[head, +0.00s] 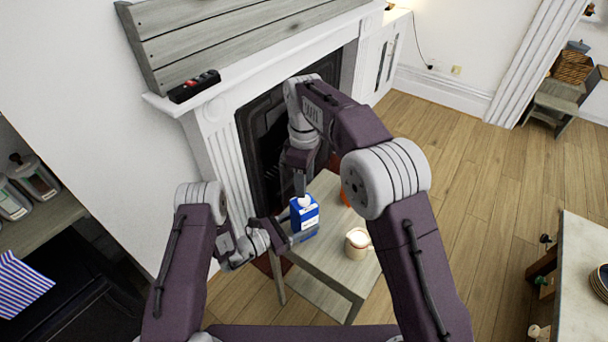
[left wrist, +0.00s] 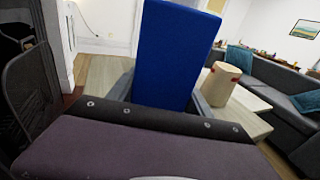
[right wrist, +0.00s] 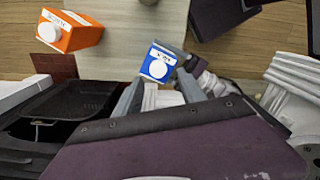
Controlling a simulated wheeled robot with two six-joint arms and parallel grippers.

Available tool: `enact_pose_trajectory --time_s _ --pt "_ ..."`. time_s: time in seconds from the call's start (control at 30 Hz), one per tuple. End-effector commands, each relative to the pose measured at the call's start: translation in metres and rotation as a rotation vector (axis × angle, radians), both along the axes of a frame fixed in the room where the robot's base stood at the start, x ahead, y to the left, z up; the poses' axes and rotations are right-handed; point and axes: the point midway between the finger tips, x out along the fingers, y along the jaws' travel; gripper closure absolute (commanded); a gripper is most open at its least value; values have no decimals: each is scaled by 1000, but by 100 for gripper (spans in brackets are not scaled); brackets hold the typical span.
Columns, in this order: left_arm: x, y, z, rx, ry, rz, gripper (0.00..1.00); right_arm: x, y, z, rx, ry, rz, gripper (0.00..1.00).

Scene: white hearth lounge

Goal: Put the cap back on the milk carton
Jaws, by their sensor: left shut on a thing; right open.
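The milk carton (head: 306,224) is blue and stands at the table (head: 326,270). A round white piece (head: 304,201), which looks like the cap, shows on its top; it also shows in the right wrist view (right wrist: 158,69). I cannot tell whether it is fully seated. My left gripper (head: 289,237) is shut on the carton's side; the blue carton (left wrist: 175,55) fills the space between its fingers in the left wrist view. My right gripper (head: 300,188) is open, just above the carton, pointing down. In the right wrist view its fingers lie below the carton.
An orange carton (right wrist: 70,32) with a white round cap stands on the table, mostly hidden in the head view. The fireplace (head: 262,120) is close behind. The table's front part is clear.

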Motion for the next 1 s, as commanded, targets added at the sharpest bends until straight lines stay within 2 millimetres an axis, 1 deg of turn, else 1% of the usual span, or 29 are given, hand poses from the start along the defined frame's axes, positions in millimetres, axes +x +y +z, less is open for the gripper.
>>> enact_pose_trajectory --time_s 0.03,0.1,0.2,0.3,0.6,0.7,0.77,1.0 --pt "0 0 0 0 0 0 100 0 0 2 3 0 112 53" --pt "0 0 0 0 0 0 100 1 0 4 7 -1 267 53" --pt "0 0 0 0 0 0 100 2 1 6 11 -4 422 53" --pt "0 0 0 0 0 0 100 3 1 10 14 -11 495 53" --pt "0 0 0 0 0 0 100 5 2 13 15 -19 488 53" --pt "0 0 0 0 0 0 100 4 2 9 15 -18 488 53" --pt "0 0 0 0 0 0 100 4 2 3 15 -17 487 53" --pt "0 0 0 0 0 0 100 4 2 -38 15 -15 487 53"
